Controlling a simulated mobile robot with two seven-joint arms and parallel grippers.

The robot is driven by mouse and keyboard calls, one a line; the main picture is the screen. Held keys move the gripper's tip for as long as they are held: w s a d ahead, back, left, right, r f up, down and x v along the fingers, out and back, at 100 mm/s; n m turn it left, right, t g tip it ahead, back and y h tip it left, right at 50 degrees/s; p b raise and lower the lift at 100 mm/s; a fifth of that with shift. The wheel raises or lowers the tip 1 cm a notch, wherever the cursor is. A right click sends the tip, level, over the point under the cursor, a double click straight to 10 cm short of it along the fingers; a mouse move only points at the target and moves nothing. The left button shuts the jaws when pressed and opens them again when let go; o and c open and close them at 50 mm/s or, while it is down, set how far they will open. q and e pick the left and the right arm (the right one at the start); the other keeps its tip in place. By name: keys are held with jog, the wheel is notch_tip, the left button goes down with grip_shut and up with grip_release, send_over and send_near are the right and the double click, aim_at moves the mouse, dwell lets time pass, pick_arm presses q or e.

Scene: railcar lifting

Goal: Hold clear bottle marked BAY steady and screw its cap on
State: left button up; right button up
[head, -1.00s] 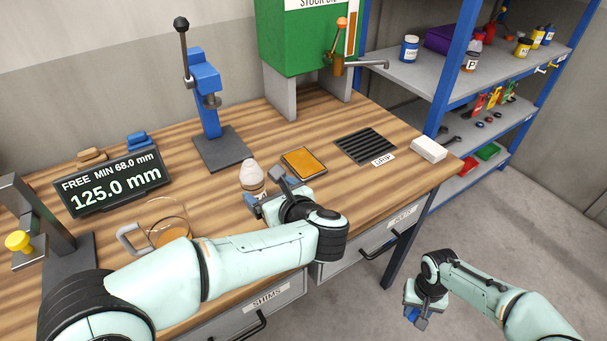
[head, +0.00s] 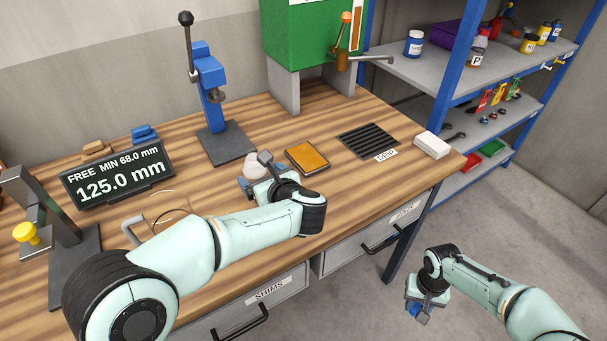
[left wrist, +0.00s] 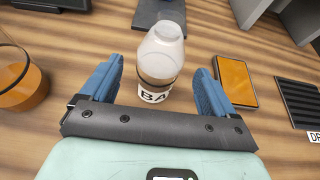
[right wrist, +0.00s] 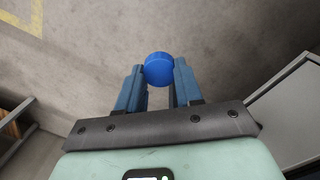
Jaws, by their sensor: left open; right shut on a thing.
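The clear bottle marked BAY (left wrist: 162,58) stands upright and uncapped on the bench, its label partly cut off by my gripper in the left wrist view. In the head view the bottle (head: 253,165) is partly hidden behind my left gripper (head: 254,174). In the left wrist view my left gripper (left wrist: 158,88) is open, with one blue finger on each side of the bottle and a gap on both sides. My right gripper (right wrist: 159,80) is shut on a round blue cap (right wrist: 158,69), held at its fingertips. In the head view my right gripper (head: 420,312) is over the floor, off the bench.
An orange pad (head: 307,158) and a drain grille (head: 368,141) lie right of the bottle. A blue press (head: 210,100) stands behind it. A glass mug (head: 165,215) and a display (head: 118,178) are to the left. A white block (head: 432,145) sits at the bench's right corner.

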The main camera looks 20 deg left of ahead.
pick_arm(q)
jog(key=shift+p+x, duration=0.3)
jog(key=shift+x, duration=2.35)
pick_arm(e)
jog(key=shift+r, duration=0.3)
pick_arm(q)
jog(key=shift+d, duration=0.1)
jog(key=shift+c, duration=0.4)
jog(key=c, duration=1.1)
jog(key=shift+r, duration=0.1)
